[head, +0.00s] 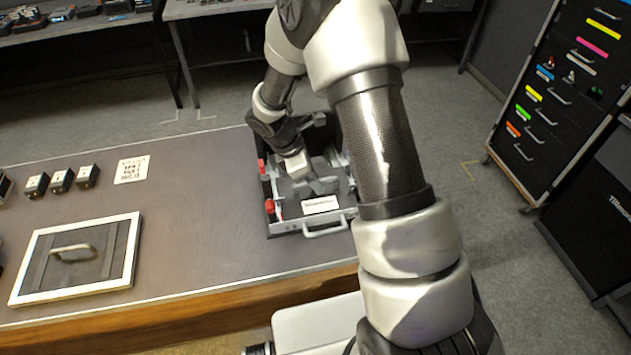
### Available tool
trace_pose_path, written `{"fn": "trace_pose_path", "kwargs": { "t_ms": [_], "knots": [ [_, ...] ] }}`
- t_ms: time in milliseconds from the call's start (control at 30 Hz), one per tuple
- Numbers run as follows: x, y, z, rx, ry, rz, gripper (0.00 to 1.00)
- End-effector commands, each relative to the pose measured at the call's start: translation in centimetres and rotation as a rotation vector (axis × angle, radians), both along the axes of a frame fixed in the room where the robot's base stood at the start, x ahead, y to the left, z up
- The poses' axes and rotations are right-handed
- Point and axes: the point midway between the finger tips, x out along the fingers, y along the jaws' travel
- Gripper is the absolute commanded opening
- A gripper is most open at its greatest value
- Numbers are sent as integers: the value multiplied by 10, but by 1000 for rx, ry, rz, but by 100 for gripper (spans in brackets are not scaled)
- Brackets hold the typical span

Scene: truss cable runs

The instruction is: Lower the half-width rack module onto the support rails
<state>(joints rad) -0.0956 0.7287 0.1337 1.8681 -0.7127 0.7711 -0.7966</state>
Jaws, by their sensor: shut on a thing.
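A dark grey open frame (284,227) with red latches on its left side stands at the right end of the bench. The half-width rack module (320,204) appears as a grey body with a white label inside the frame's outline. My gripper (322,184) reaches down into this outline and is shut on the module. My wrist and arm hide the back and right side. I cannot tell whether the module touches the support rails, which are not clearly visible.
A framed panel with a handle (112,262) lies at the bench's front left. Several small black blocks (61,180) and a printed white card (132,169) lie behind it. The bench (190,230) is clear between the panel and the frame. A drawer cabinet (545,115) stands at right.

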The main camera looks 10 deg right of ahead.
Motion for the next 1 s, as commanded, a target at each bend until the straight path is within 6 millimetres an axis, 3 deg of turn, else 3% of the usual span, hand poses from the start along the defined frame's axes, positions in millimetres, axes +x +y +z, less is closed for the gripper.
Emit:
{"fn": "trace_pose_path", "kwargs": {
  "t_ms": [467,500,600,1000],
  "knots": [
    [-2,0,-3,0,0,0,0],
    [-2,0,-3,0,0,0,16],
    [-2,0,-3,0,0,0,33],
    [-2,1,0,1,1,0,33]
  ]
}}
